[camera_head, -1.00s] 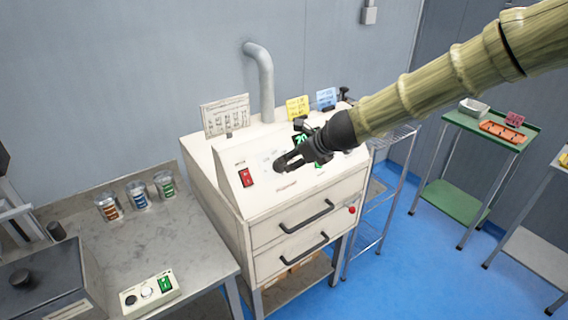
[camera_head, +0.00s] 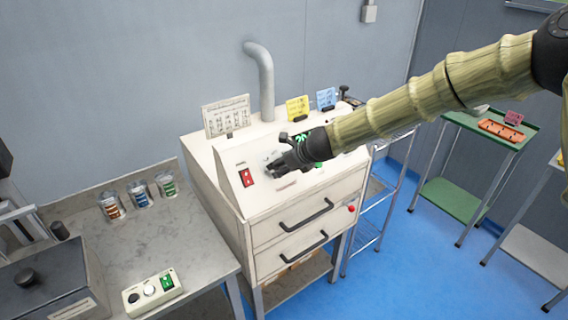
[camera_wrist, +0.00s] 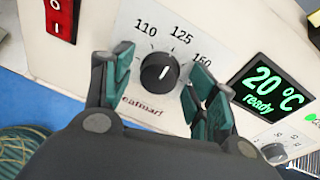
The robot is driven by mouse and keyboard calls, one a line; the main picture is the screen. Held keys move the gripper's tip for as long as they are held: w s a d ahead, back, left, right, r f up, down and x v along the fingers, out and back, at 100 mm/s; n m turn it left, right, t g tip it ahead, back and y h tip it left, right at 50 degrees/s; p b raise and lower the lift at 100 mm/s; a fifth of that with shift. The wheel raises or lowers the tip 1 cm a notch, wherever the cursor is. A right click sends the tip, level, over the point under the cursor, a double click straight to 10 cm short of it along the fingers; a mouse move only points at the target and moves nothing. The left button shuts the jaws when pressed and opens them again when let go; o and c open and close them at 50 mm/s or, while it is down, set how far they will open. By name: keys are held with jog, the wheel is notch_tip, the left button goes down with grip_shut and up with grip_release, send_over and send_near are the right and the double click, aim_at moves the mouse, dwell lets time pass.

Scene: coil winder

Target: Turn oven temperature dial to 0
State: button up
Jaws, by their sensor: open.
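The oven (camera_head: 228,180) is a cream cabinet with a sloped control panel. In the wrist view its black temperature dial (camera_wrist: 160,71) sits on a white plate marked 110, 125 and 150. A short white mark shows on the knob, toward its upper right. My gripper (camera_wrist: 160,82) is open, with one teal-padded finger on each side of the dial. I cannot tell whether the fingers touch it. In the head view my gripper (camera_head: 275,166) covers the dial. The green display (camera_wrist: 268,88) reads 20 °C, ready.
A red rocker switch (camera_wrist: 61,18) lies left of the dial. A smaller dial (camera_wrist: 274,151) is below the display. Note cards (camera_head: 226,116) stand on the oven top. A metal bench (camera_head: 110,235) holds several cups and a small control box (camera_head: 152,292).

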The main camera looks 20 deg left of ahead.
jog(key=c, duration=1)
jog(key=shift+c, duration=0.2)
jog(key=shift+n, duration=0.3)
jog(key=n, duration=0.3)
jog(key=n+t+b, duration=0.1)
jog(key=n, duration=0.3)
jog(key=shift+s+a+n+h+b, duration=0.1)
jog(key=shift+n+h+b, duration=0.2)
jog(key=shift+b, duration=0.1)
jog(key=n+b, duration=0.2)
jog(key=n, duration=0.2)
jog(key=shift+f+t, duration=0.1)
jog(key=shift+t, duration=0.2)
jog(key=shift+s+n+t+b, duration=0.1)
jog(key=shift+n+t+b, duration=0.2)
jog(key=shift+n+b, duration=1.45)
jog(key=shift+n+p, duration=0.6)
jog(key=shift+n, duration=0.15)
